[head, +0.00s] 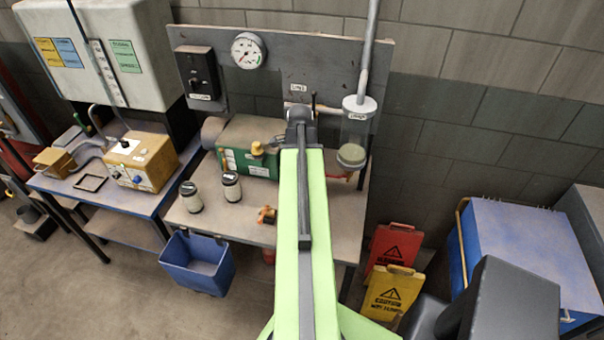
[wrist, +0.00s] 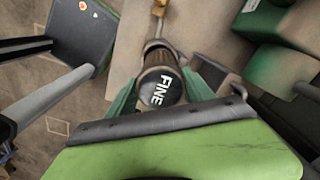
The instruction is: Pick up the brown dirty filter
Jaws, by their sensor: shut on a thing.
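My gripper (wrist: 160,90) is in the wrist view, its green fingers on both sides of a dark cylinder (wrist: 158,92) with FINE in white on its end. It is shut on this cylinder. A brownish band shows on the cylinder's far part, but I cannot tell whether this is the brown dirty filter itself or its housing. In the head view my arm reaches to the back of the bench, and the wrist (head: 299,115) hides the fingers and what they hold. A clear bowl (head: 356,130) with a pale disc at its bottom hangs to the right of my arm.
The workbench (head: 235,225) holds a green machine (head: 248,145), two dark-lidded jars (head: 231,186) and a small orange part (head: 267,215). The panel (head: 270,75) stands behind. A blue bin (head: 198,262) is in front, and caution signs (head: 394,293) stand at right.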

